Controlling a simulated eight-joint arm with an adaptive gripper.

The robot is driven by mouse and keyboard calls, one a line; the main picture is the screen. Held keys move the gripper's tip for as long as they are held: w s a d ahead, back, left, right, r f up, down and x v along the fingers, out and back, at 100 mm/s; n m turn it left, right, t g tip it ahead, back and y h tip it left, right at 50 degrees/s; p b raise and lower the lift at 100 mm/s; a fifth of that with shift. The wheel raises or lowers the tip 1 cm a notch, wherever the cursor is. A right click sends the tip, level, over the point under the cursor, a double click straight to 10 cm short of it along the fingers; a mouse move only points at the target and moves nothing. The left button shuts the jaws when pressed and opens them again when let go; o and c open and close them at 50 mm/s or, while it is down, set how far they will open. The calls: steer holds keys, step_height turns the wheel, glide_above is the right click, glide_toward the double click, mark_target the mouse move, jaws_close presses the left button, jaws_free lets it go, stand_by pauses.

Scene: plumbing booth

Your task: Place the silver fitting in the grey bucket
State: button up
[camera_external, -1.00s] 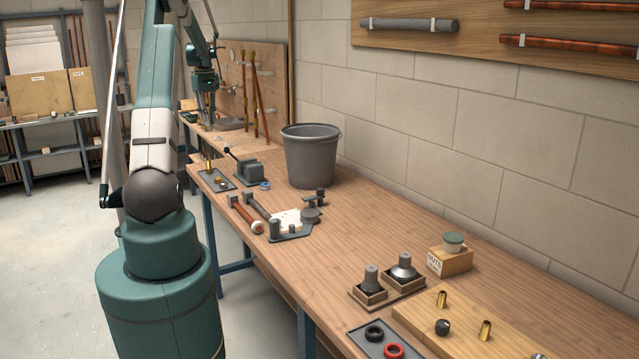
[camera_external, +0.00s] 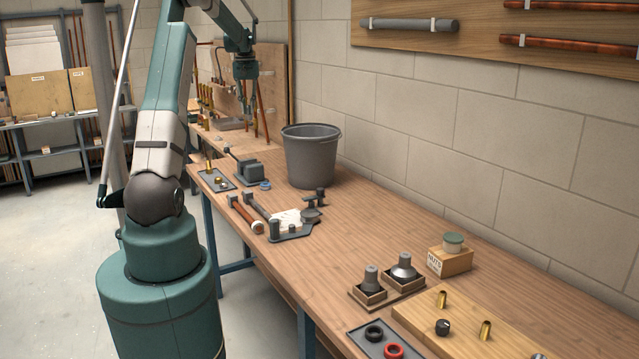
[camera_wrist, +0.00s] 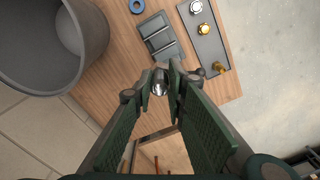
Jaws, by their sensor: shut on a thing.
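My gripper (camera_wrist: 160,88) is shut on a shiny silver cylindrical fitting (camera_wrist: 158,79), held between the fingertips in the wrist view. In the external view my gripper (camera_external: 245,108) hangs above the far part of the bench, to the left of and behind the grey bucket; the held fitting is too small to make out there. The grey bucket (camera_external: 310,160) stands upright on the bench by the wall. It also fills the upper left of the wrist view (camera_wrist: 40,55), where its visible inside looks empty. The fitting is apart from the bucket.
A grey tray (camera_wrist: 205,45) holds a silver piece (camera_wrist: 195,7) and brass fittings (camera_wrist: 204,29). A grey vise-like tool (camera_external: 250,172) with a lever and a blue ring (camera_wrist: 137,5) lie near the bucket.

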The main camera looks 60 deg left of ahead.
steer(key=w+d+m, duration=0.8)
steer(key=w+d, duration=0.4)
steer(key=w, duration=0.1)
steer(key=m+b, duration=0.1)
steer(key=m, duration=0.6)
glide_above(314, 173)
steer(key=w+a, duration=0.3)
steer(key=a, duration=0.2)
steer(key=shift+a+f, duration=0.1)
steer(key=shift+f, duration=8.9)
steer(key=shift+f, duration=0.1)
steer(key=shift+f, duration=3.05)
steer(key=shift+f, duration=1.85)
steer(key=shift+f, duration=0.2)
